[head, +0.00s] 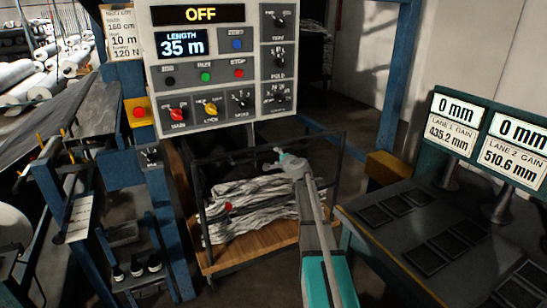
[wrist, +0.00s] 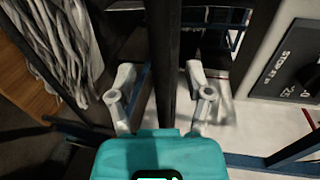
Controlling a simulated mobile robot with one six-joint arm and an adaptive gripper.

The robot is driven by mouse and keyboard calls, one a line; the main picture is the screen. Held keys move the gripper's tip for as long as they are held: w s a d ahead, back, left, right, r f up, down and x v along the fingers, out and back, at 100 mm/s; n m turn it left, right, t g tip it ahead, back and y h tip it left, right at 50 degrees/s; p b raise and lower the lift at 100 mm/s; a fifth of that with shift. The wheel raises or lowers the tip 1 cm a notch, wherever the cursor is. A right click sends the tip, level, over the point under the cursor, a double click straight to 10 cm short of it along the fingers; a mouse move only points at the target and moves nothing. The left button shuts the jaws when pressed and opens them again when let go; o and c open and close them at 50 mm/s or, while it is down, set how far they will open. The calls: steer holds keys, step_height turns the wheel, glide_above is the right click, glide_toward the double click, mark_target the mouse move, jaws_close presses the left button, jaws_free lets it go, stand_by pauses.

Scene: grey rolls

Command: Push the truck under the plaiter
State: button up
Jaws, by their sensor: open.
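The truck has a wooden deck (head: 222,262) and a dark tube frame. It stands below the control panel in the head view and carries a heap of folded grey-white cloth (head: 250,210). A small red spot shows on the cloth. My gripper (head: 281,161) is at the truck's upper frame, over the cloth. In the wrist view my gripper (wrist: 160,78) is open, with a dark post (wrist: 166,50) running between its two fingers and a gap on each side. The cloth (wrist: 52,40) and deck (wrist: 18,85) show at the left. I cannot clearly tell which structure is the plaiter.
A control panel (head: 215,70) reads OFF and 35 m. A blue frame with a red button (head: 139,112) stands left of the truck. A dark bench (head: 440,245) with two displays stands close on the right. White rolls (head: 40,90) lie at the far left.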

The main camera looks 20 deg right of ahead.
mark_target(275, 155)
steer(key=shift+w+a+f+b, duration=0.15)
steer(key=shift+w+f, duration=0.1)
steer(key=shift+w, duration=0.8)
steer(key=shift+w+d+f+b, duration=0.1)
steer(key=shift+w+f+b, duration=0.1)
steer(key=shift+w, duration=0.85)
jaws_close()
